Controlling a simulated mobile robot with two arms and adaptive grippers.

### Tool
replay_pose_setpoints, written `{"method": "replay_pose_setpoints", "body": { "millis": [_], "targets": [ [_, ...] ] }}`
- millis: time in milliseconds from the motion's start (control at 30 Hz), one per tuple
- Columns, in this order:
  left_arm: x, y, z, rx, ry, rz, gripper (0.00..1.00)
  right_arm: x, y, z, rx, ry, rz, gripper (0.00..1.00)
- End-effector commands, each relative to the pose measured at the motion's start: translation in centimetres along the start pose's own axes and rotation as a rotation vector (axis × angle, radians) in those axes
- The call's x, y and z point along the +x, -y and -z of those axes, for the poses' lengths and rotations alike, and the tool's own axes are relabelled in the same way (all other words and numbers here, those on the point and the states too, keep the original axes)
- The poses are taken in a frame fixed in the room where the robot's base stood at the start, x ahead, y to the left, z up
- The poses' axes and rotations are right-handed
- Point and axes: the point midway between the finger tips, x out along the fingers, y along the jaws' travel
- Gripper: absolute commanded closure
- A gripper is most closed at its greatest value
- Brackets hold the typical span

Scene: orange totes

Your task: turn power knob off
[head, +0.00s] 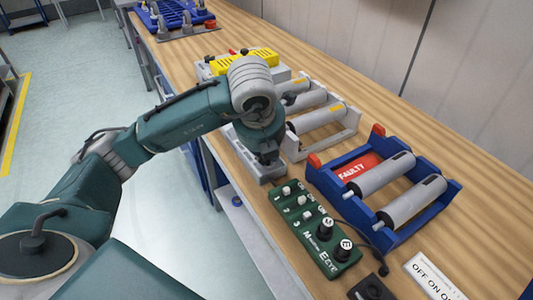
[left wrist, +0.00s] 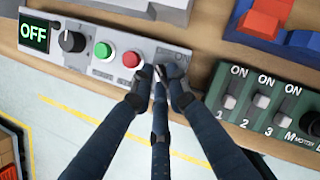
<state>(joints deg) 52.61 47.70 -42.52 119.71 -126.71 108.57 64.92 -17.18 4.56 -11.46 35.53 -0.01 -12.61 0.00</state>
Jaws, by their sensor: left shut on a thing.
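The grey control panel (left wrist: 125,63) carries an OFF display (left wrist: 34,33), a black knob (left wrist: 72,41), a green button (left wrist: 104,51) and a red button (left wrist: 131,59). In the head view the panel (head: 246,158) lies along the bench's front edge, partly under my left gripper (head: 268,158). In the left wrist view the fingers of my left gripper (left wrist: 165,76) close together at the panel's right end, right of the red button. They are shut on what seems to be the power knob, which they hide. My right gripper is not in view.
A green box (head: 312,232) with switches and knobs sits close to the panel. Behind it, a blue rack (head: 448,189) holds grey rollers and a FAULTY label. A white rack (head: 350,133) and a yellow item (head: 262,56) are farther back.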

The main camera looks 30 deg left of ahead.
Motion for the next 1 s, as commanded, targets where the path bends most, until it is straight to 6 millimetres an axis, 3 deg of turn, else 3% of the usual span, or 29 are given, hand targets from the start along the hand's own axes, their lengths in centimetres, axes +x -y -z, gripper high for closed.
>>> {"method": "replay_pose_setpoints", "body": {
  "millis": [233, 267, 333, 367, 733, 867, 1000],
  "targets": [
    [-0.1, -0.1, -0.2, -0.004, 0.004, 0.0, 1.0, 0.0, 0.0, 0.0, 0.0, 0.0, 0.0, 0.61],
    [-0.1, -0.1, -0.2, -0.004, 0.004, 0.0, 0.81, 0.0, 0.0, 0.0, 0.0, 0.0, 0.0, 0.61],
    [-0.1, 0.0, -0.2, -0.003, 0.004, 0.0, 0.67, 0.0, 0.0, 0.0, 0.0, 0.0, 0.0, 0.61],
    [-0.1, 0.0, -0.1, -0.003, 0.003, 0.0, 0.66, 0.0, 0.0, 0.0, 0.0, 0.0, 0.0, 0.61],
    [-0.6, 0.0, -0.1, -0.001, 0.003, 0.002, 0.66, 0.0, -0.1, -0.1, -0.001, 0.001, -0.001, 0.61],
    [-2.5, 0.1, -0.2, 0.0, 0.007, 0.003, 0.66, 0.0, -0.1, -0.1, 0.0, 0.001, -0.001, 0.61],
    [-5.6, 0.0, -0.3, 0.0, 0.011, 0.002, 0.66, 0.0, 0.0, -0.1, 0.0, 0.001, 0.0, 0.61]
  ]
}}
